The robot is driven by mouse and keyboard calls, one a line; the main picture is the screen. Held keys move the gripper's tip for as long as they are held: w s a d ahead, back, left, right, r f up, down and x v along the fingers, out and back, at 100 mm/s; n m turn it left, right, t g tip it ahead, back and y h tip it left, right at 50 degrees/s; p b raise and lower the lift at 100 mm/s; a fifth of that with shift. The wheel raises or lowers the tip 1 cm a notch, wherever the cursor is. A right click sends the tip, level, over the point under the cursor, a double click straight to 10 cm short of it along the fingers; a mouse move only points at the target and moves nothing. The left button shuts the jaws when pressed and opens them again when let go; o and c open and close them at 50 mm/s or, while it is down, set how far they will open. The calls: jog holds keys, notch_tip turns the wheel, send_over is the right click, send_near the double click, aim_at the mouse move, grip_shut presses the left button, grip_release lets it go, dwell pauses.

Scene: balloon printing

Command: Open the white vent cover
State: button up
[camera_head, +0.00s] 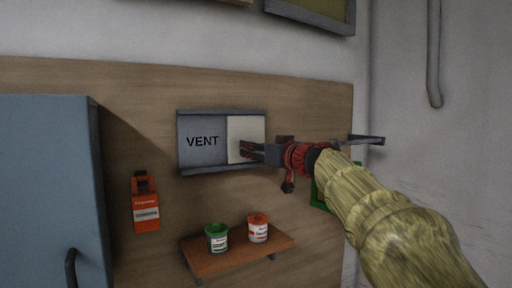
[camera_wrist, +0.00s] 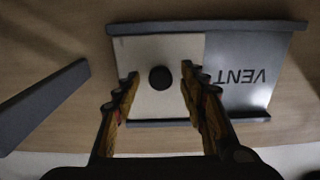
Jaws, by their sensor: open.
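The white vent cover (camera_head: 238,131) is a pale panel on the right part of a grey framed vent marked VENT (camera_head: 202,142) on the wooden wall. In the wrist view the white vent cover (camera_wrist: 153,51) shows upside down, beside the grey VENT plate (camera_wrist: 240,75). A dark round knob (camera_wrist: 161,78) sits on the cover. My gripper (camera_head: 246,151) reaches the cover from the right. In the wrist view my gripper (camera_wrist: 159,85) is open, with one finger on each side of the knob. I cannot tell whether the fingers touch it.
A shelf (camera_head: 275,246) below holds a green can (camera_head: 217,238) and an orange-red can (camera_head: 258,229). An orange device (camera_head: 145,207) hangs at left, near a blue cabinet (camera_head: 48,190). A dark bar (camera_wrist: 42,103) juts out beside the vent.

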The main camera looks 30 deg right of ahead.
jog(key=c, duration=0.3)
grip_shut()
dwell(0.6)
